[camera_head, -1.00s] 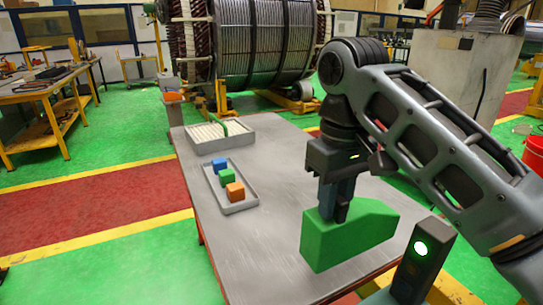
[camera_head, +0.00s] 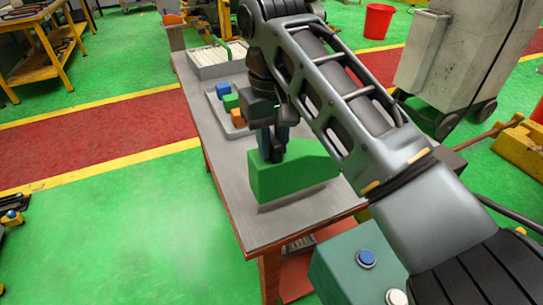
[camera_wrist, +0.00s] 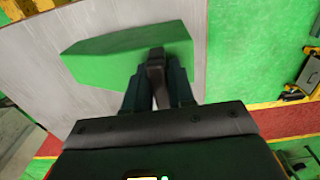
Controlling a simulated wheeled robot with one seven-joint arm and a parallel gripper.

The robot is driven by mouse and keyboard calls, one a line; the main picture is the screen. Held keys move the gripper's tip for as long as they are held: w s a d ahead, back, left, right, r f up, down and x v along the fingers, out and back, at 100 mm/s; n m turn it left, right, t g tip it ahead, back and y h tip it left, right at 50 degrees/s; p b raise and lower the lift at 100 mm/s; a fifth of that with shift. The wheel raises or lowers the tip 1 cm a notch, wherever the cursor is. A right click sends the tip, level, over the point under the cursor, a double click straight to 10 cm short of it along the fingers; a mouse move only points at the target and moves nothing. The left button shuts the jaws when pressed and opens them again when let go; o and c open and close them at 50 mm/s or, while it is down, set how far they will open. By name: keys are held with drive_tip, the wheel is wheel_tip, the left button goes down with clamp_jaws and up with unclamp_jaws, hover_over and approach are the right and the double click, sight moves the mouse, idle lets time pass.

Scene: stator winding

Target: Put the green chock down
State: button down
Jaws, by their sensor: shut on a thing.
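The green chock (camera_head: 305,175) is a large wedge-like block with a sloped end, over the near part of the grey table (camera_head: 225,205). My gripper (camera_head: 272,152) points down and is shut on the chock's upper part, towards its left end in the head view. The chock looks level, with a shadow just below it; I cannot tell whether it touches the tabletop. In the wrist view the chock (camera_wrist: 110,62) lies across the fingers (camera_wrist: 157,62), with the grey tabletop (camera_wrist: 50,35) beside it. The fingers hide part of the chock.
A shallow tray (camera_head: 238,133) with blue (camera_head: 223,90), green (camera_head: 231,102) and orange (camera_head: 237,117) blocks stands behind my gripper. A larger tray (camera_head: 207,72) is farther back. The table's left edge and near edge are close to the chock. A red bucket (camera_head: 379,21) stands on the floor.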

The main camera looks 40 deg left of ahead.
drive_tip(key=shift+a+f+p, duration=0.1)
drive_tip(key=shift+f+p, duration=0.25)
drive_tip(key=shift+f, duration=1.7)
drive_tip(key=c, duration=1)
unclamp_jaws()
drive_tip(key=shift+f, duration=0.1)
drive_tip(key=shift+o, duration=0.2)
wheel_tip(320, 180, up, 12)
drive_tip(key=shift+s+r, duration=0.1)
